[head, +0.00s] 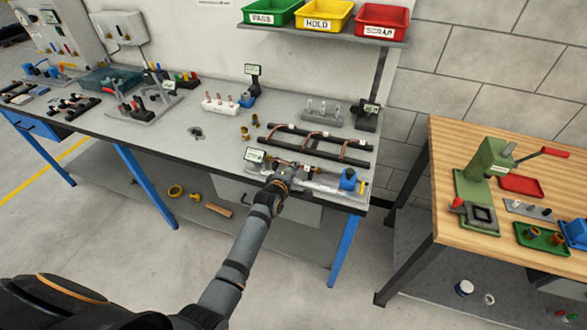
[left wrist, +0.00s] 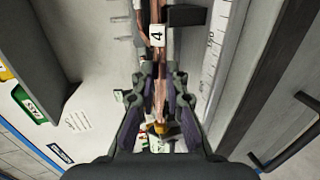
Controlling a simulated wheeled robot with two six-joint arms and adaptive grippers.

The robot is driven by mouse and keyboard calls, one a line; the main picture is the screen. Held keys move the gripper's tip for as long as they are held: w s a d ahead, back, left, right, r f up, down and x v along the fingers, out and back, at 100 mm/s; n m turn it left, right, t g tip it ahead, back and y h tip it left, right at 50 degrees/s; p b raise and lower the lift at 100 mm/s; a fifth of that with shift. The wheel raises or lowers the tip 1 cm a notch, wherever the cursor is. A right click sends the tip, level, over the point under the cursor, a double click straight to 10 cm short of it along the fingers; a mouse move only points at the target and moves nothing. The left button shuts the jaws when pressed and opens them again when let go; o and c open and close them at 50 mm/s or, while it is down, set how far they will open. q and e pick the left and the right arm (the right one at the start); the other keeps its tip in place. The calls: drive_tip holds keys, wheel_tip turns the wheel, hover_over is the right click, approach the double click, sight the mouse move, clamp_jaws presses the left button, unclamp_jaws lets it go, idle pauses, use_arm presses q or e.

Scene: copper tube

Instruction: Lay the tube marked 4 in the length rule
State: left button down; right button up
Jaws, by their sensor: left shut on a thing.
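My left gripper (head: 283,178) is over the front edge of the grey bench, low at the length rule (head: 322,188). In the left wrist view the left gripper (left wrist: 160,92) is shut on a copper tube (left wrist: 163,70) with a white label 4 (left wrist: 157,35). The tube runs lengthwise between the fingers. The rule's white graduated scale (left wrist: 212,60) lies right of the tube, roughly parallel to it. I cannot tell whether the tube touches the rule's bed. A blue block (head: 348,179) stands at the rule's right end. My right gripper is not in view.
A black rack (head: 345,153) with copper tubes lies just behind the rule. A small sign (head: 255,155) stands close left of the gripper. Brass fittings (head: 245,133) and a grey peg block (head: 321,113) are further back. The bench's front middle is fairly clear.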

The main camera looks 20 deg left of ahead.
use_arm(q)
drive_tip(key=shift+f, duration=0.25)
idle(0.3)
drive_tip(key=c, duration=1.3)
unclamp_jaws()
drive_tip(key=v, duration=1.2)
drive_tip(key=s+a+f+m+g, duration=0.1)
drive_tip(key=s+f+m+g, duration=0.45)
drive_tip(key=f, duration=0.95)
drive_tip(key=s+a+f+m+g, duration=0.1)
drive_tip(key=s+f+m, duration=0.2)
drive_tip(key=s+f, duration=0.85)
drive_tip(key=s+a+f+m+g, duration=0.2)
drive_tip(key=s+f+m, duration=0.1)
drive_tip(key=s+f, duration=0.4)
drive_tip(key=s+a+f+m+g+y, duration=0.1)
drive_tip(key=s+a+f+m+g, duration=0.1)
drive_tip(key=s+f, duration=0.5)
drive_tip(key=s+a+f+m+g, duration=0.2)
drive_tip(key=s+f+m, duration=0.2)
drive_tip(key=s, duration=0.9)
wheel_tip(320, 180, down, 3)
drive_tip(key=shift+r+g+b, duration=0.1)
drive_tip(key=shift+g+b, duration=0.25)
drive_tip(key=shift+b, duration=0.05)
